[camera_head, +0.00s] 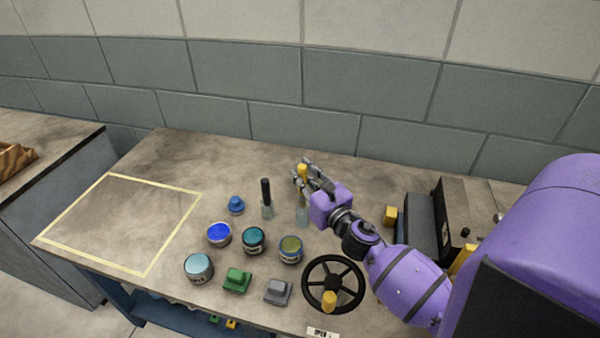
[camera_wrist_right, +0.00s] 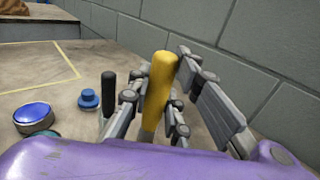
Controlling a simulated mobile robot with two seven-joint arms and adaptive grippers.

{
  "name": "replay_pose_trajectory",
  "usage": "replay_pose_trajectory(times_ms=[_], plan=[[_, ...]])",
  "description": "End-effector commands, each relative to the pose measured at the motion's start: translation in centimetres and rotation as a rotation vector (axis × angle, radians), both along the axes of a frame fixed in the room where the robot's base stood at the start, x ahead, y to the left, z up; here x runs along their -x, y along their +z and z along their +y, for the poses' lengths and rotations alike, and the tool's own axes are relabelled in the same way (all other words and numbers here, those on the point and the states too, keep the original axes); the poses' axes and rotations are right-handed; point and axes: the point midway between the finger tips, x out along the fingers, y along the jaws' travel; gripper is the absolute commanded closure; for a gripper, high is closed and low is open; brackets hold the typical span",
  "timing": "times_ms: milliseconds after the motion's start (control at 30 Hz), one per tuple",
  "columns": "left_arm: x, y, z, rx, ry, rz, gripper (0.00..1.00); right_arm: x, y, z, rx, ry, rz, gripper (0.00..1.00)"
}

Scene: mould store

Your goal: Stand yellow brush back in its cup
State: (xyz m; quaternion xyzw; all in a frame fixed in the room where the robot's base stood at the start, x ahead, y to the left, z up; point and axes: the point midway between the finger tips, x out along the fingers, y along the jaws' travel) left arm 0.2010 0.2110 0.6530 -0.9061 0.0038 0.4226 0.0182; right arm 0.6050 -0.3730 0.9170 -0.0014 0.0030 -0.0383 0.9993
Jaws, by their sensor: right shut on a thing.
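The yellow brush (camera_head: 303,171) stands roughly upright between the fingers of my right gripper (camera_head: 308,174). Its thick yellow handle also shows in the right wrist view (camera_wrist_right: 160,80), leaning slightly, with a pale lower part beneath. My right gripper is shut on this handle. A black-handled brush (camera_head: 265,190) stands in another small clear holder (camera_head: 267,211) just to the left. My left gripper is not in view.
A black handwheel (camera_head: 333,284) is in front. A yellow-taped square (camera_head: 150,256) on the left is empty.

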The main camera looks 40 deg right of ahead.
Motion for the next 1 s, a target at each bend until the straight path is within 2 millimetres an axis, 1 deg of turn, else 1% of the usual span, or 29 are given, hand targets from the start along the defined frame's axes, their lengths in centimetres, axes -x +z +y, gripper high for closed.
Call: replay_pose_trajectory(times_ms=[33,267,500,667,1000], plan=[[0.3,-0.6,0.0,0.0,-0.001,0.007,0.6,0.1,-1.0,0.0,0.001,0.001,0.005,1.0],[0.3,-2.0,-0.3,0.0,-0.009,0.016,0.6,0.0,-2.7,0.1,0.0,0.001,0.003,1.0],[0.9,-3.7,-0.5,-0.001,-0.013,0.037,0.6,0.1,-4.4,0.0,0.001,0.0,0.003,1.0],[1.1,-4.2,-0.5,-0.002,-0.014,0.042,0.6,0.0,-4.9,0.0,0.001,0.0,0.001,1.0],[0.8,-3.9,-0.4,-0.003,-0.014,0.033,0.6,0.0,-5.0,0.0,0.0,0.0,-0.002,1.0]])
